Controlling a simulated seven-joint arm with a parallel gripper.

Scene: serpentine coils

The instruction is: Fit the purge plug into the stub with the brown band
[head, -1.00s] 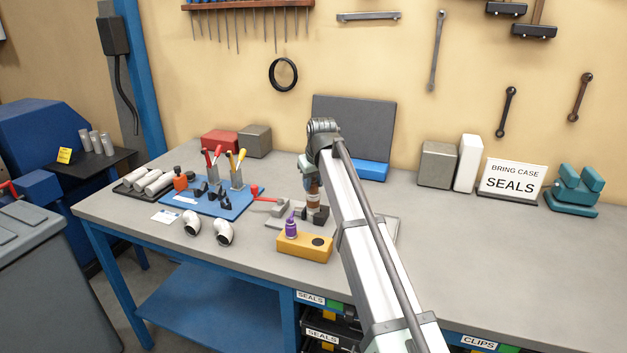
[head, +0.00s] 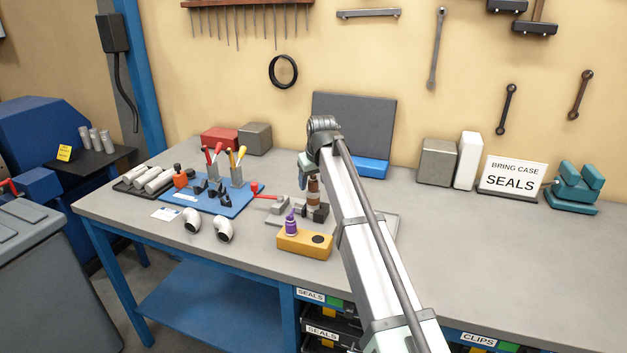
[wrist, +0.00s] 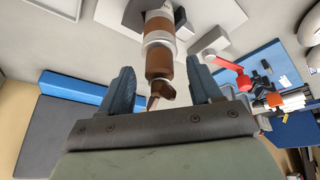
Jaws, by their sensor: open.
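The purge plug, which I take to be the brown piece with a narrower tip (wrist: 158,62), is in line with the stub, end to end with its pale ring. It also shows in the head view (head: 313,185). The stub has a brown band (wrist: 159,24) between pale sections and stands upright on the bench fixture. How deep the plug sits in it I cannot tell. My gripper (wrist: 160,68) is open, one finger on each side of the plug, with gaps on both sides. In the head view my arm partly hides the fixture.
A yellow block (head: 304,245) with a purple bottle-like piece (head: 291,224) and a dark round spot stands in front of the fixture. A red-handled clamp (head: 268,197) is left of the stub. A blue mat (head: 226,207) with tools lies farther left.

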